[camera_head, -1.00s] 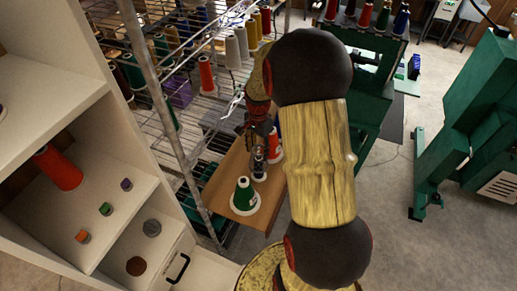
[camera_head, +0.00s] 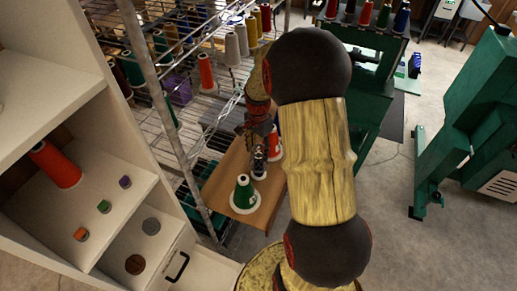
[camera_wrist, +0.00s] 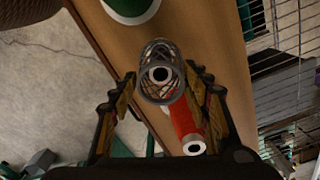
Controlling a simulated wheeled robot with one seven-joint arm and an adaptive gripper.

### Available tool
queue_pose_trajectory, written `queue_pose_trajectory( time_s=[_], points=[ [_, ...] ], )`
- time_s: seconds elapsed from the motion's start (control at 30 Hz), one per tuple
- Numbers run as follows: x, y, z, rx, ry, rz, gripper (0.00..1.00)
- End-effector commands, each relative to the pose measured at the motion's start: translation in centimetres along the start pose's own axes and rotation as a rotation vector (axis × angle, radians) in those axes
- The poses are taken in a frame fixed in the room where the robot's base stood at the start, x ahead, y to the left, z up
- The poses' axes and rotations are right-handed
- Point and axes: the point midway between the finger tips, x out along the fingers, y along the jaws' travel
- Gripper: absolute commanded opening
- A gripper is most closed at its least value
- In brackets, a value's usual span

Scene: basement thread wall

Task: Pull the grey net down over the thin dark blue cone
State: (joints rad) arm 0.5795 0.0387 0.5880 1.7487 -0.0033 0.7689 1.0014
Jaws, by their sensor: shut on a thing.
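The thin cone stands upright on a brown wooden board (camera_head: 218,195). The grey net (camera_wrist: 160,62) is around it, and the cone's pale round top with a dark hole (camera_wrist: 160,74) shows through the mesh in the wrist view. The cone's blue colour is hard to make out under the net. The net and cone show small and dark below my gripper (camera_head: 259,148) in the head view (camera_head: 259,167). In the wrist view my gripper (camera_wrist: 163,88) has a finger on each side of the net and is shut on it. How far down the net reaches is hidden.
A green cone (camera_head: 244,192) stands on the board close in front, and a red cone (camera_head: 274,143) stands just behind. A wire rack (camera_head: 165,125) with many cones is at the left. A white cubby shelf (camera_head: 110,225) is nearer at left. Green machines (camera_head: 470,125) stand right.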

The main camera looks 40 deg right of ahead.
Motion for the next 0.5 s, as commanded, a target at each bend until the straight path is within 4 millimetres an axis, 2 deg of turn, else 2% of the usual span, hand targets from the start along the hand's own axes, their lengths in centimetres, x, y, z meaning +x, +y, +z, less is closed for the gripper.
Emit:
queue_pose_trajectory(
  time_s=[0.5],
  points=[
    [1.5,0.0,0.0,0.000,0.000,0.000,0.37]
  ],
)
